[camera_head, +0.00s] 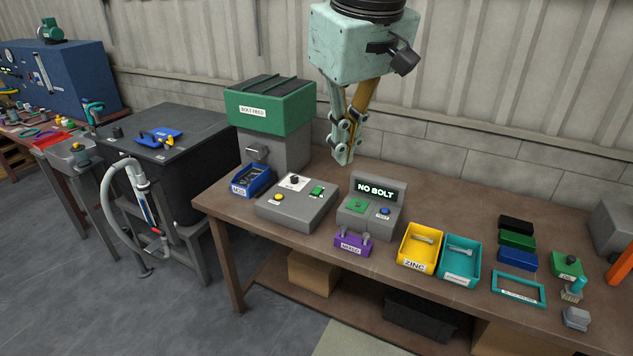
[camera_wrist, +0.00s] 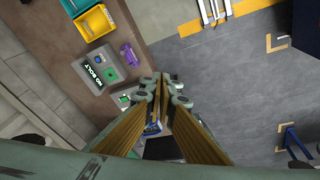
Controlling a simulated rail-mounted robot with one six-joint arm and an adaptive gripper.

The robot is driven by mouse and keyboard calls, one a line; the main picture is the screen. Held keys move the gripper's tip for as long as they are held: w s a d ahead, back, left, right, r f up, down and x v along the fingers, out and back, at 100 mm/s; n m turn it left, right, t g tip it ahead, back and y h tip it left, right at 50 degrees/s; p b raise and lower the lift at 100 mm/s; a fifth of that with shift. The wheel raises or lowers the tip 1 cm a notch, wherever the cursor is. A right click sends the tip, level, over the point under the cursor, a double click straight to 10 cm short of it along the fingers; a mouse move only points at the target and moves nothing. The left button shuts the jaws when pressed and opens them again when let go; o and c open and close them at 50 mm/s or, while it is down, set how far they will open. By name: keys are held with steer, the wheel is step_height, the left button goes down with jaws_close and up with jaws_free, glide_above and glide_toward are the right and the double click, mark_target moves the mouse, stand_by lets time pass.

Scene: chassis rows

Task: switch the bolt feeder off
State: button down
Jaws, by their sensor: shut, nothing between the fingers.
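The bolt feeder, labelled BOLT FEED (camera_head: 268,113), has a green hopper on a grey body at the back of the bench. A grey control box (camera_head: 290,218) in front of it carries a yellow button (camera_head: 277,198), a black knob (camera_head: 294,179) on a white plate and a green switch (camera_head: 317,191). In the wrist view the control box (camera_wrist: 121,94) is partly hidden by my fingers. My gripper (camera_head: 342,157) is shut and empty, pointing down above the bench, behind and right of the control box; it also shows in the wrist view (camera_wrist: 161,84).
A NO BOLT display box (camera_head: 370,220) stands right of the control box, with a purple bin (camera_head: 352,246) before it. A blue bin (camera_head: 240,189) sits under the feeder's chute. Yellow (camera_head: 410,262) and teal (camera_head: 456,276) bins stand farther right.

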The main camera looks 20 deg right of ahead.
steer(key=w+d+f+n+p, duration=0.1)
steer(key=w+d+n+p, duration=0.1)
steer(key=w, duration=1.2)
steer(key=n+g+p, duration=0.2)
steer(key=n+p, duration=0.2)
steer(key=p, duration=0.1)
glide_above(318, 189)
steer(key=s+a, duration=0.1)
step_height(318, 189, down, 26)
steer(key=shift+s+f+h, duration=0.15)
steer(key=shift+f+h, duration=0.05)
steer(key=shift+h, duration=0.1)
steer(key=shift+f, duration=0.15)
steer(key=shift+w+d+f+p, duration=0.2)
steer(key=shift+f, duration=2.05)
steer(key=shift+w+d+f+p, duration=0.15)
steer(key=shift+d+f, duration=0.05)
steer(key=shift+f, duration=2.05)
steer(key=shift+w+d+f+p, duration=0.2)
steer(key=shift+f, duration=2.05)
steer(key=shift+a+f, duration=0.15)
